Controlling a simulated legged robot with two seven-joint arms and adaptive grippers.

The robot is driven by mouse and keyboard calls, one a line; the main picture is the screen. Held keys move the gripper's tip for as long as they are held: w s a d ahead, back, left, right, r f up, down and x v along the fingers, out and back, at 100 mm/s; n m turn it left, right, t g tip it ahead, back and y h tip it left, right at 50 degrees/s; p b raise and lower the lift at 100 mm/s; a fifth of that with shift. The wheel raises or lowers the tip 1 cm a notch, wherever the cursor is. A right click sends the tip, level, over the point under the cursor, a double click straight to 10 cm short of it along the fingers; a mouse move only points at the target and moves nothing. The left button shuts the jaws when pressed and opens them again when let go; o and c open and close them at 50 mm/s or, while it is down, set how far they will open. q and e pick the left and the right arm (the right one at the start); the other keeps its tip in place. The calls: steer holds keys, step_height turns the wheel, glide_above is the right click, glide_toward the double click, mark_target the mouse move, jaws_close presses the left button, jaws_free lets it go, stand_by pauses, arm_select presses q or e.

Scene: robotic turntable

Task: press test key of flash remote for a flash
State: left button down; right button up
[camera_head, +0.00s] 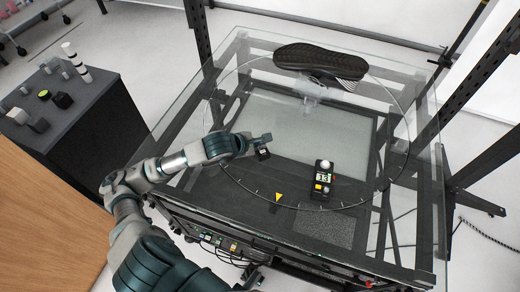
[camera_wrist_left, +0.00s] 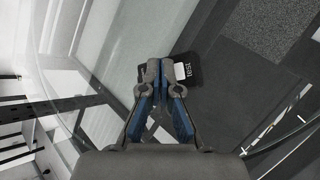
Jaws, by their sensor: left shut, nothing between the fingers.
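The flash remote looks to be the small black box with a white label (camera_head: 263,154) on the glass turntable. It also shows in the left wrist view (camera_wrist_left: 187,72), where the lettering on its label appears upside down. My left gripper (camera_head: 264,138) is shut and empty, with its fingertips right at the remote. In the left wrist view the closed fingertips (camera_wrist_left: 161,66) overlap the left part of the box and hide some of it. I cannot tell whether they touch it. My right gripper is in neither view.
A black light meter (camera_head: 322,185) with a white dome stands right of the remote on the glass. A dark shoe (camera_head: 320,61) sits on a clear stand at the back. A yellow triangle marker (camera_head: 278,197) lies near the front rim. A dark cart (camera_head: 70,112) with small items stands left.

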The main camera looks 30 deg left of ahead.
arm_select(q)
steer(key=shift+d, duration=0.95)
steer(key=shift+d+b, duration=0.35)
steer(key=shift+d, duration=0.1)
steer(key=shift+a+f, duration=0.2)
steer(key=shift+a, duration=0.55)
steer(key=shift+d, duration=0.65)
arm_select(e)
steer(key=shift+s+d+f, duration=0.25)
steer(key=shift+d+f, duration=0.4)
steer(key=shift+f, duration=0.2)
arm_select(q)
steer(key=shift+a+f+b, duration=0.15)
steer(key=shift+b, duration=0.15)
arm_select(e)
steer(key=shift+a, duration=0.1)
